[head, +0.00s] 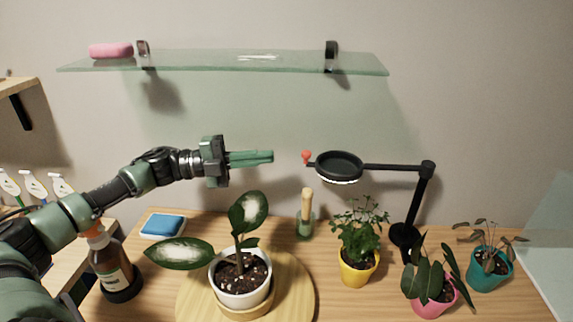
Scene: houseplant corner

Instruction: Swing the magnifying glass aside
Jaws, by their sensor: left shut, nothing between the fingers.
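The magnifying glass (340,167) is a round black-rimmed head on a black jointed arm (395,168). Its stand rises from a black base (404,236) on the table at right. A small red knob (306,157) sticks out from the left side of the head. The head hangs above the table, over the space between a wooden-handled tool and the yellow pot. My left gripper (271,157) is shut and empty. Its fingertips point right, a short gap left of the red knob, at about the same height in the picture. My right gripper is not in view.
A white-potted plant (240,285) stands on a round wooden board (295,290) below my left gripper. Plants in yellow (359,270), pink (432,300) and teal (488,273) pots stand at right. A brown bottle (112,268) and blue sponge (163,225) are at left. A glass shelf (220,62) hangs above.

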